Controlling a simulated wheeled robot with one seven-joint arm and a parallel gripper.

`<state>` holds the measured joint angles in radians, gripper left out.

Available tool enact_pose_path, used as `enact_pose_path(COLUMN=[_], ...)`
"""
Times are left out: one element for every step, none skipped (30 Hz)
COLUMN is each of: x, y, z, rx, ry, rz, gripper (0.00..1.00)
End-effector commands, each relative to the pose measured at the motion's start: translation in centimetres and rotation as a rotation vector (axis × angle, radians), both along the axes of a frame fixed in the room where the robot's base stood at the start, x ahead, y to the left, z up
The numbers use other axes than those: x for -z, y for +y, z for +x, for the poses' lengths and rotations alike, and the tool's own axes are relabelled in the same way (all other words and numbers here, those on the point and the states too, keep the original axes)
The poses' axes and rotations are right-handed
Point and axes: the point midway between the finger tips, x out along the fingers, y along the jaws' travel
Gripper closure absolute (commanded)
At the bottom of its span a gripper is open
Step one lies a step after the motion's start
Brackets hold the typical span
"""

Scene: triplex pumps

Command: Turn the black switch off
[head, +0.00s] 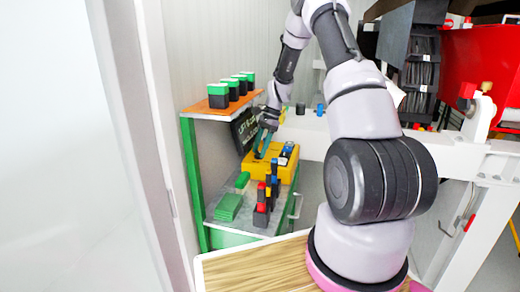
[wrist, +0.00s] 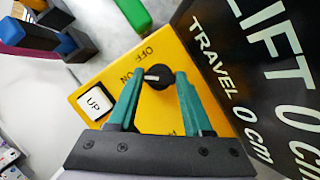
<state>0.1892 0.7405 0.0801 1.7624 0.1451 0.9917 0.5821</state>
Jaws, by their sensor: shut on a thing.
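The black switch (wrist: 158,77) is a round knob with a white pointer line, on the yellow control box (wrist: 72,65). In the wrist view the pointer line lies toward the left, on the side of the ON label; the OFF label is above the knob. My gripper (wrist: 158,79) has its teal fingertips on either side of the knob, shut on it. In the head view my gripper (head: 260,150) is over the yellow box (head: 285,171), and I cannot make out the knob there.
A white UP button (wrist: 95,101) sits left of the knob. A black sign (wrist: 250,70) reading LIFT and TRAVEL 0 cm stands close on the right.

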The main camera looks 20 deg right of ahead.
Motion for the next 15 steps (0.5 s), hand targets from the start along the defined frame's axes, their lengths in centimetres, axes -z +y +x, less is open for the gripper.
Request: enact_pose_path(x=[-0.08, -0.06, -0.06, -0.05, -0.05, -0.05, -0.07, -0.09, -0.06, -0.07, -0.06, -0.04, -0.05, -0.06, -0.07], y=[-0.05, -0.05, -0.01, -0.03, -0.06, -0.06, -0.06, -0.06, -0.07, -0.04, -0.03, -0.02, -0.05, -0.07, -0.03], z=[-0.03, -0.06, -0.08, -0.1, -0.12, -0.16, -0.15, -0.18, -0.22, -0.22, -0.23, -0.29, -0.3, -0.28, -0.33], rx=[0.036, 0.062, 0.095, 0.124, 0.151, 0.191, 0.218, 0.247, 0.285, 0.314, 0.342, 0.38, 0.408, 0.438, 0.474], ry=[-0.002, -0.001, -0.001, -0.001, -0.002, -0.001, -0.002, -0.001, -0.002, -0.001, -0.002, -0.001, -0.001, -0.002, -0.001], rz=[-0.002, -0.002, -0.001, -0.002, -0.002, -0.002, -0.001, -0.002, -0.003, -0.002, -0.002, -0.002, -0.002, -0.002, -0.002], gripper=[1.0, 1.0, 1.0, 1.0, 1.0, 1.0, 1.0, 1.0, 1.0, 1.0, 1.0, 1.0, 1.0, 1.0, 1.0])
